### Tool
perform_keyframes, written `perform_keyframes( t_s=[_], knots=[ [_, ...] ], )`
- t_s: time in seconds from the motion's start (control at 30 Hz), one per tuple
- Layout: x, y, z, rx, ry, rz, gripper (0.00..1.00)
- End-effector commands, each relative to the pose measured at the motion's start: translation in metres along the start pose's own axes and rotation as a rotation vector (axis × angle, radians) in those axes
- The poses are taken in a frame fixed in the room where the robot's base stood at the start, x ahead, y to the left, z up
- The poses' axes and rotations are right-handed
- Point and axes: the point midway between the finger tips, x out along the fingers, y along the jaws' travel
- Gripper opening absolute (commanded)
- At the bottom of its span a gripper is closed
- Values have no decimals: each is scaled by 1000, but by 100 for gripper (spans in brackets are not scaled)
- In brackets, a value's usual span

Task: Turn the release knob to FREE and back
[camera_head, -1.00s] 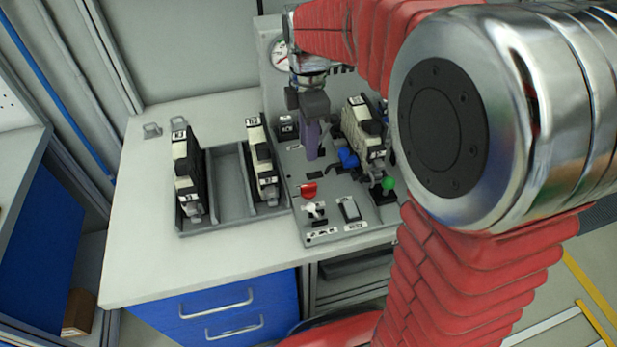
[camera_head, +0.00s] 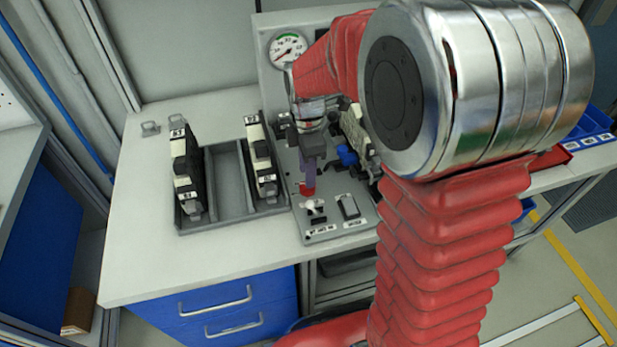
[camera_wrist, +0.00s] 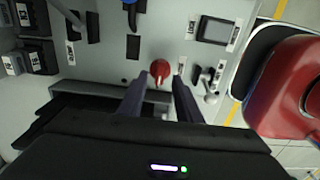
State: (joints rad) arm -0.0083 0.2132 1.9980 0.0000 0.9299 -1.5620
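The red release knob (camera_wrist: 160,70) sits on the grey control panel (camera_wrist: 170,22), between the tips of my gripper (camera_wrist: 160,88) in the wrist view. The two fingers stand apart with a gap on each side of the knob, so my gripper is open. In the head view my gripper (camera_head: 308,188) points down at the red knob (camera_head: 307,190), whose top is partly hidden by the fingers. I cannot read any FREE label by the knob.
A white-tipped toggle (camera_head: 310,205) and a dark rocker switch (camera_head: 348,207) stand in front of the knob. A blue lever (camera_head: 346,155) is behind right. A grey tray (camera_head: 228,185) with black-and-white modules stands left. A gauge (camera_head: 288,48) is behind.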

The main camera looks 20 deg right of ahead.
Motion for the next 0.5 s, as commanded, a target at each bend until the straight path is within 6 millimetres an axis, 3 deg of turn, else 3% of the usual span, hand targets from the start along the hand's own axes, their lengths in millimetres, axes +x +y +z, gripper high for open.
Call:
perform_keyframes(
  t_s=[0.2,0.5],
  knots=[
    [27,0,0,0,0,-2,31],
    [33,0,0,-1,0,0,31]
  ],
)
